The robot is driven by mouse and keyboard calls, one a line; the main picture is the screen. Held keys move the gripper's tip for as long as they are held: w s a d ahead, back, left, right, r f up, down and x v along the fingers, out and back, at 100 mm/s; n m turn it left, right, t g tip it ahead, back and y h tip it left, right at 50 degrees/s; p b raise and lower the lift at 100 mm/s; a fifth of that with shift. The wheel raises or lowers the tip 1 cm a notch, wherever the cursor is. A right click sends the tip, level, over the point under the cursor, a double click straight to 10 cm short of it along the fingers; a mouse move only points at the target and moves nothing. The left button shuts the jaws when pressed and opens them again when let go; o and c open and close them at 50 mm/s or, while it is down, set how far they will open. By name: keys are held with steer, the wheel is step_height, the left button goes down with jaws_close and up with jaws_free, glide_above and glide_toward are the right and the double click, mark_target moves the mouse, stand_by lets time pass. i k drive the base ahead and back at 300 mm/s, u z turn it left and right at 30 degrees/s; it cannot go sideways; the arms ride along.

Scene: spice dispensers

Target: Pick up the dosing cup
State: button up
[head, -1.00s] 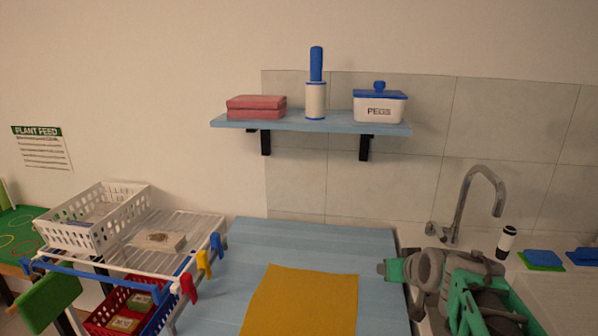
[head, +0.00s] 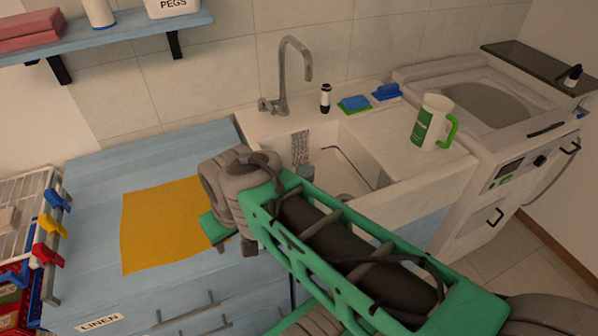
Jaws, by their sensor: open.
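A white cup-shaped jug (head: 431,121) with a green label and green handle stands upright on the ledge right of the sink. It is the only cup-like thing I can see, and its label is too small to read. My gripper (head: 217,230) points down over the right edge of the yellow cloth, partly hidden by my own wrist. It is open, with nothing visible in it, and is well left of and nearer than the jug.
The sink (head: 352,165) lies between my gripper and the jug, with a tall tap (head: 284,75) behind it. A black-and-white bottle (head: 326,98), a blue-green sponge (head: 355,104) and a blue brush (head: 387,92) line its back. A washing machine (head: 505,165) stands right. The yellow cloth (head: 160,225) lies on the blue counter.

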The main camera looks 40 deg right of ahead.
mark_target(305, 169)
steer(key=u, duration=0.05)
steer(key=k, duration=1.15)
steer(key=z, duration=1.15)
steer(key=i, duration=1.2)
steer(key=u, duration=0.1)
